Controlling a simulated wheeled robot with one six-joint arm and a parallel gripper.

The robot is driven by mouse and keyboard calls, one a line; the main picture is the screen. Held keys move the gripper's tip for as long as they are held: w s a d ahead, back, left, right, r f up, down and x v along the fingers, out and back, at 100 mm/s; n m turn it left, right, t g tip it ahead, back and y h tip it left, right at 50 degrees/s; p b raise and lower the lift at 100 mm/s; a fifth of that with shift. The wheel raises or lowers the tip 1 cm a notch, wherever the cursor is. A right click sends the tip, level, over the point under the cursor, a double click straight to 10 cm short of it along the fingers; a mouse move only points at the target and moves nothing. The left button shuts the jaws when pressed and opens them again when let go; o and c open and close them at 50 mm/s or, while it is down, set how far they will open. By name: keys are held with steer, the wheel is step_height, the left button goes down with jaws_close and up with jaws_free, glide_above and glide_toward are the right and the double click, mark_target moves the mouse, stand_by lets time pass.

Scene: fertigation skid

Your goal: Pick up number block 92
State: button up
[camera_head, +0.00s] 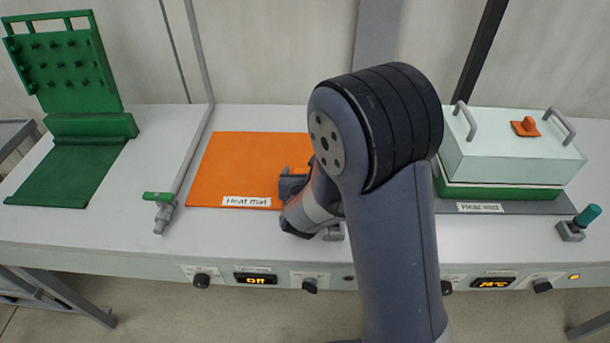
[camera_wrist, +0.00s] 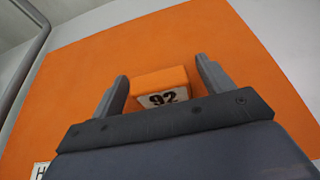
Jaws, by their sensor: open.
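The number block 92 (camera_wrist: 164,84) is a small orange block with a white label reading "92". In the wrist view it rests on the orange heat mat (camera_wrist: 85,70), between the two fingers of my gripper (camera_wrist: 162,82). The fingers are open, with a gap visible on each side of the block. In the head view my gripper (camera_head: 292,183) is low over the right part of the heat mat (camera_head: 245,160). My arm hides the right side of that mat and nearly all of the block there.
A pale lidded box (camera_head: 515,150) with grey handles stands on a second mat (camera_head: 510,207) at right. A tap with a green handle (camera_head: 160,198) and a grey pipe (camera_head: 200,120) stand left of the orange mat. A green pegged rack (camera_head: 65,70) is at far left.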

steer(key=shift+x, duration=0.8)
steer(key=c, duration=1)
